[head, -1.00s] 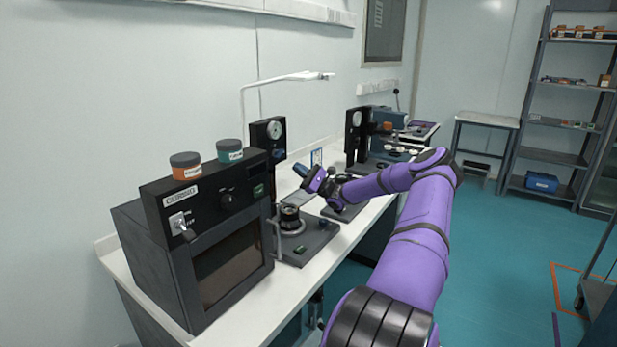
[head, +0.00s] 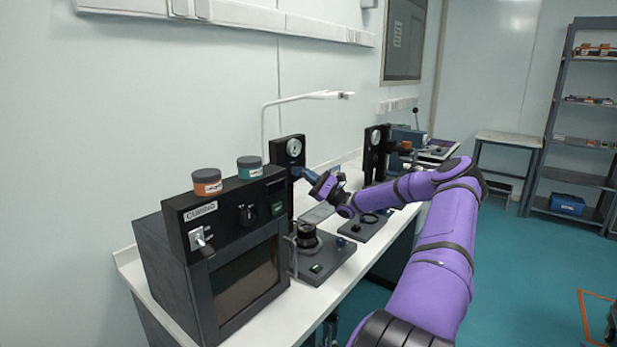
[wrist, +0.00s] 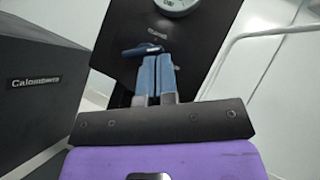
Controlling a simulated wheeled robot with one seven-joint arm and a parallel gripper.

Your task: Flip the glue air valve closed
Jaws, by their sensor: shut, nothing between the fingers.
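The glue air valve is on a black upright panel (head: 283,148) with a round gauge (head: 293,147), behind the curing oven. In the wrist view the panel (wrist: 125,25) fills the upper middle, with the gauge (wrist: 176,4) at its top. A dark blue lever (wrist: 140,50) sits under a small label and points left, roughly sideways. My gripper (head: 299,172) is at the panel's lower front. Its two blue fingers (wrist: 155,60) are together and empty, with the tips at the lever. I cannot tell whether they touch it. In the head view the gripper hides the lever.
The curing oven (head: 245,285), with two jars on top, stands at the left, close to the panel. A black fixture (head: 325,262) sits on the bench in front. A lamp arm (head: 300,98) rises behind. A second gauge panel (head: 375,150) stands farther back.

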